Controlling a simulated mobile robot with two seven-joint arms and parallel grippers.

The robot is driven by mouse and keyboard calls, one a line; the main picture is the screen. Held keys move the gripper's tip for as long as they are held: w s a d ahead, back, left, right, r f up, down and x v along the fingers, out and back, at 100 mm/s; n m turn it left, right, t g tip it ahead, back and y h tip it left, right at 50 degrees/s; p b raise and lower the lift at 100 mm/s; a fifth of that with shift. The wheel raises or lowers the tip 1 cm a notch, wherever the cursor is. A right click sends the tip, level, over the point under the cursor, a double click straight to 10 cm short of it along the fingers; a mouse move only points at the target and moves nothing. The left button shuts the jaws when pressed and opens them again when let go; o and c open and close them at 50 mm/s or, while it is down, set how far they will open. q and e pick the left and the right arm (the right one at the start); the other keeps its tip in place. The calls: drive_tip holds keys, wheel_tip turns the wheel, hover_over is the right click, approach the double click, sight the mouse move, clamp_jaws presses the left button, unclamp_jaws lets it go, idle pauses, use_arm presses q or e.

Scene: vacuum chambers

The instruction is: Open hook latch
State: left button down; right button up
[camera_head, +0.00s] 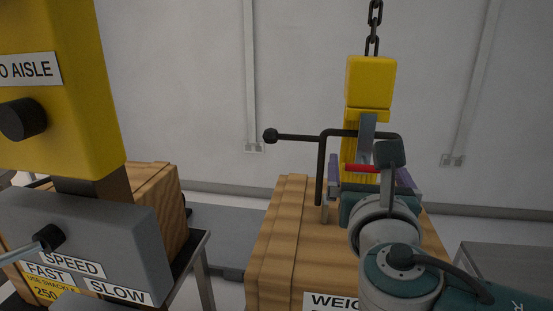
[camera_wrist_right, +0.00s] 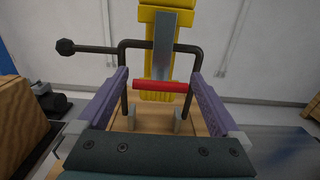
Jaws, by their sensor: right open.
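A yellow hook block (camera_head: 370,82) hangs from a dark chain (camera_head: 373,28) above a wooden crate. In front of it is a grey strip (camera_head: 366,138), with a red bar (camera_head: 361,168) across its lower end. The right wrist view shows the grey strip (camera_wrist_right: 165,45) and red bar (camera_wrist_right: 161,86) centred ahead. My right gripper (camera_head: 369,172) is open, its purple fingers on either side of the red bar, with gaps on both sides; it also shows in the right wrist view (camera_wrist_right: 158,76). My arm hides the hook's lower part in the head view. My left gripper is out of view.
A black bent rod (camera_head: 321,170) with a ball end stands by the hook, close to the fingers. The wooden crate (camera_head: 275,235) lies below. A yellow and grey control housing (camera_head: 60,110) fills the left. A wall (camera_head: 190,80) stands behind.

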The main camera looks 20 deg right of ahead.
sight(367, 150)
drive_tip(key=shift+x, duration=1.5)
clamp_jaws()
